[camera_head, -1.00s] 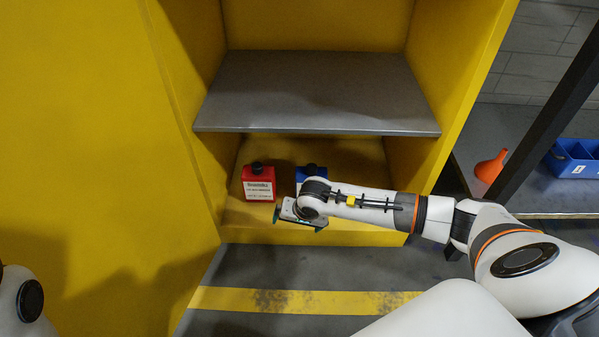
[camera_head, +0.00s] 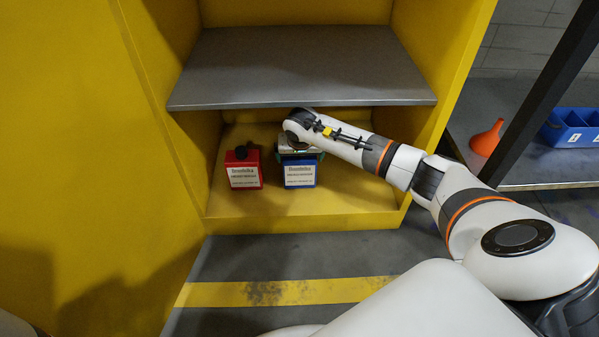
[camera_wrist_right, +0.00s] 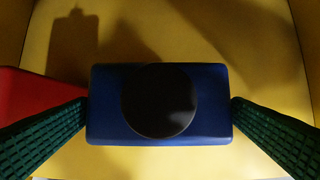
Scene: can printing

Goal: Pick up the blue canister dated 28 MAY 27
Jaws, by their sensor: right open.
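The blue canister (camera_head: 299,173) stands upright on the lower yellow shelf, with a white label on its front; the date print is too small to read. In the right wrist view the blue canister (camera_wrist_right: 108,105) shows from above with its round black cap (camera_wrist_right: 159,101). My right gripper (camera_head: 298,155) is open over the top of the canister. Its green fingers (camera_wrist_right: 160,117) are at the canister's two short sides, very close; I cannot tell if they touch. The arm hides the cap in the head view. My left gripper is out of view.
A red canister (camera_head: 243,175) with a black cap stands just left of the blue one. The grey shelf (camera_head: 300,75) lies above my right arm. Yellow cabinet walls stand on both sides. An orange funnel (camera_head: 486,138) and a blue bin (camera_head: 575,130) are at the right.

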